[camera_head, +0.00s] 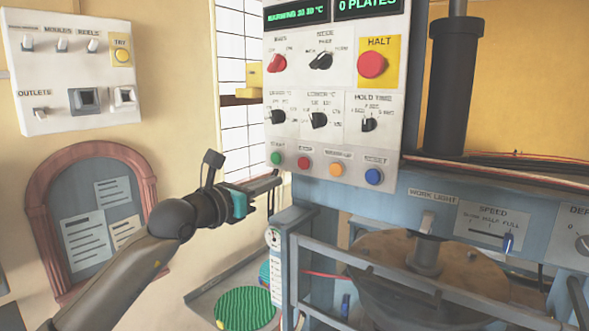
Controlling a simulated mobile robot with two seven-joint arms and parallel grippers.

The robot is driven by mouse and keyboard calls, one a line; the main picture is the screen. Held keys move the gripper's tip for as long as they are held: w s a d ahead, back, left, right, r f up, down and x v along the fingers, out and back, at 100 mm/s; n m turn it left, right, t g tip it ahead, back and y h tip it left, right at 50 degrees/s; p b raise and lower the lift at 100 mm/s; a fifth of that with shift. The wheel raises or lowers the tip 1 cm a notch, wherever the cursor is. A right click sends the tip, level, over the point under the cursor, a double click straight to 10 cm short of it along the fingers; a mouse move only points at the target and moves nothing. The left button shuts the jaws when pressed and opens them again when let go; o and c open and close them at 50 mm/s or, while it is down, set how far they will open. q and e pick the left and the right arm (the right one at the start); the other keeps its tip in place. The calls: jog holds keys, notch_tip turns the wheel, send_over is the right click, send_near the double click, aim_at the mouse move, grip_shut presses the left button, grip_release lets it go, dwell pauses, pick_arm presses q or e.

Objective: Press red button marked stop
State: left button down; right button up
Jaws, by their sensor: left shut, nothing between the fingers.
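The small red button (304,162) under a label that seems to read STOP is in the bottom row of the white control panel (330,145). A green button (276,158) is left of it, and an orange button (336,169) is right of it. My left gripper (270,184) is shut and empty, with its fingertips below the green button in the picture, left of and lower than the red one. I cannot tell its gap to the panel. My right gripper is out of view.
A larger red HALT button (372,64) on yellow and several knobs sit higher on the panel. A blue button (373,176) ends the row. A grey rail (400,285) fronts the press. A green ribbed disc (245,308) lies below my gripper.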

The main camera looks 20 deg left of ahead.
aim_at(303, 166)
pick_arm(q)
jog(key=shift+p+x, duration=0.95)
jog(key=shift+x, duration=3.35)
jog(key=shift+w+d+b, duration=0.15)
jog(key=shift+w+b, duration=0.2)
jog(key=shift+w, duration=0.05)
jog(key=shift+r, duration=0.3)
